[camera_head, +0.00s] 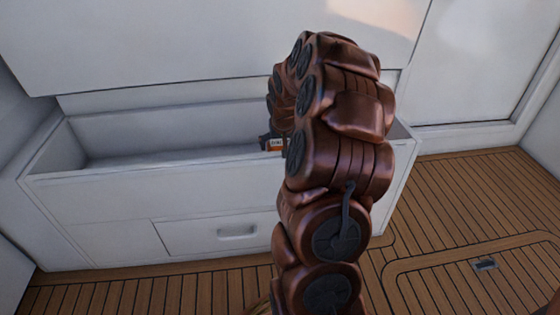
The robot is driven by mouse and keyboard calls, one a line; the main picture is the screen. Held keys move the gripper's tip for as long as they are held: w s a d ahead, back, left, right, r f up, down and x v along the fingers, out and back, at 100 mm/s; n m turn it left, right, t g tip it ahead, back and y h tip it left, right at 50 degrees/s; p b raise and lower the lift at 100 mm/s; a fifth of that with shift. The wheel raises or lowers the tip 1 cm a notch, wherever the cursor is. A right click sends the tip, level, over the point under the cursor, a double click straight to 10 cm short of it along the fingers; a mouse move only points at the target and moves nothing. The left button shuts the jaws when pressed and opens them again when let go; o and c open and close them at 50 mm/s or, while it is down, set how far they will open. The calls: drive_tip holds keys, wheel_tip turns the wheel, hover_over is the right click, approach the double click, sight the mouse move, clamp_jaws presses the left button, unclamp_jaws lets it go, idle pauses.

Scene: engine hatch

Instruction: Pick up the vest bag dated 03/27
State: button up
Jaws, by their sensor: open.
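A small orange item with a pale label (275,145) shows in the open white locker, just left of my arm. It may be part of a vest bag; its label is too small to read and most of it is hidden. A small dark shape touches its left side in the picture, and I cannot tell what it is. My copper-coloured arm rises in front of the locker and bends over toward its inside. My gripper is hidden behind the arm, so its distance from the item does not show.
The white locker (120,185) has a raised front wall and a drawer (218,234) below. Its left part looks empty. A white raised lid or panel (200,40) stands above it. The planked floor (455,200) at the right is clear, with a flush hatch (485,265).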

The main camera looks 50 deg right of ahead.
drive_tip(key=c, duration=1.8)
drive_tip(key=shift+o, duration=0.2)
